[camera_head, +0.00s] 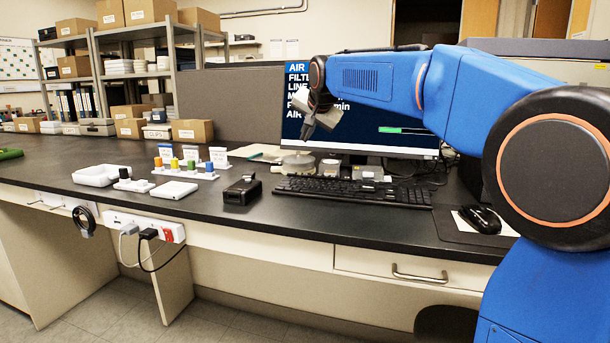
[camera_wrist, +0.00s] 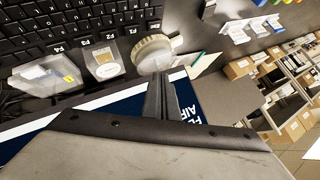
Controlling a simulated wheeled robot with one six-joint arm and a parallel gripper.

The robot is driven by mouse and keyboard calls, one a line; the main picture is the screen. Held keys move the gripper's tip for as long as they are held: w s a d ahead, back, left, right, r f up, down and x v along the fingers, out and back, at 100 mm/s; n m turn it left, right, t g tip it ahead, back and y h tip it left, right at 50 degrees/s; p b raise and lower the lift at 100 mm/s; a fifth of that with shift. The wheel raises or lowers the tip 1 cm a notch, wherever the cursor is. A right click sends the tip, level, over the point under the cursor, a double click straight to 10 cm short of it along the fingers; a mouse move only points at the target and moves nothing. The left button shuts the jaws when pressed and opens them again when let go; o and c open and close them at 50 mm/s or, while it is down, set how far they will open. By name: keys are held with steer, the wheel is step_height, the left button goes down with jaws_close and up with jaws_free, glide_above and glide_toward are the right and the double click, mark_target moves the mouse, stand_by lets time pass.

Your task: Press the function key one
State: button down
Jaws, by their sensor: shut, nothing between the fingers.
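The black keyboard (camera_head: 350,191) lies on the dark bench in front of the monitor. In the wrist view its key rows (camera_wrist: 75,25) fill the upper left, with the row of F-labelled keys nearest my gripper. A key near the right end of that row looks like function key one (camera_wrist: 132,30), but its label is too small to read surely. My gripper (camera_head: 307,134) is shut and empty, raised above the bench in front of the monitor. Its fingers (camera_wrist: 164,80) also show in the wrist view, apart from the keyboard. In the head view the function key cannot be made out.
A round, pale lidded container (camera_wrist: 153,52) and clear boxes (camera_wrist: 103,60) stand between the keyboard and the monitor (camera_head: 370,130). A black device (camera_head: 243,190) sits left of the keyboard, and a mouse (camera_head: 480,218) to its right. Small coloured-top items (camera_head: 182,166) stand farther left.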

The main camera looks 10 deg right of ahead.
steer(key=shift+f, duration=0.15)
glide_above(307, 177)
steer(key=shift+s+f, duration=0.2)
steer(key=shift+f, duration=4.05)
steer(key=shift+f, duration=0.1)
steer(key=shift+f, duration=0.3)
steer(key=shift+f, duration=0.4)
steer(key=shift+r, duration=0.85)
steer(key=shift+s+a+r, duration=0.15)
steer(key=shift+r, duration=2.3)
